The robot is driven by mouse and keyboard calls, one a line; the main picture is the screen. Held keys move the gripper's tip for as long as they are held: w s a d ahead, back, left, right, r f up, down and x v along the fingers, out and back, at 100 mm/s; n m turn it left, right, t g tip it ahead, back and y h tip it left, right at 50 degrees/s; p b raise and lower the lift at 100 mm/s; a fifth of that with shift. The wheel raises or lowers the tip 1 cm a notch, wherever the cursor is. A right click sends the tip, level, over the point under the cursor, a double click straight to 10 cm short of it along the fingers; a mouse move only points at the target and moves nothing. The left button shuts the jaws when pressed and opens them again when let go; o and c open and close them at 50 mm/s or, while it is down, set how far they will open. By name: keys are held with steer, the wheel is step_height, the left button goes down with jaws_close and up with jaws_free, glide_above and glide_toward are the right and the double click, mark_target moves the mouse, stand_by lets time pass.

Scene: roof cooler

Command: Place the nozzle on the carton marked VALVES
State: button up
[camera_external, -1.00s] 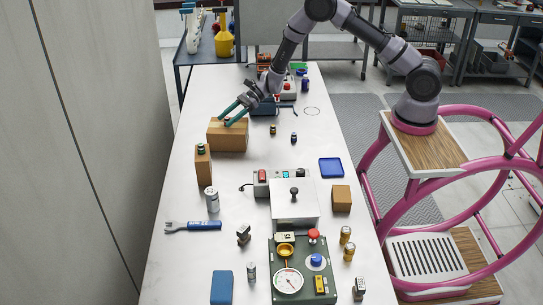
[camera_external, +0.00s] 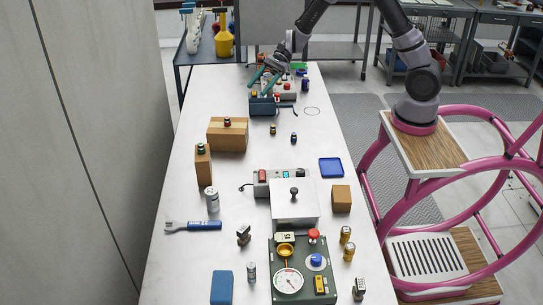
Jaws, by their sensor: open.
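No lettering is legible, so I cannot tell which carton is marked VALVES, nor which small piece is the nozzle. My gripper (camera_external: 259,86) is open, above the far part of the table, behind and to the right of the wide carton and apart from it.
A blue-grey box (camera_external: 263,106) lies below my gripper. Two small dark fittings (camera_external: 273,130) (camera_external: 294,138) stand mid-table. Table surface right of the wide carton is mostly clear.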

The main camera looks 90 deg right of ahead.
steer(key=s+a+r+n+g+h, duration=0.2)
steer(key=s+a+r+n+g, duration=0.2)
steer(key=s+a+r+n, duration=0.9)
steer(key=s+d+r+n+t+h, duration=0.1)
steer(key=s+r+n+h, duration=0.1)
steer(key=s, duration=0.7)
steer(key=s+d+r+n+t+h, duration=0.1)
steer(key=s+r+n+h, duration=0.2)
steer(key=s, duration=0.7)
steer(key=shift+s+r+n+t, duration=0.2)
steer(key=shift+r+n+t, duration=0.1)
steer(key=shift+r+n, duration=0.55)
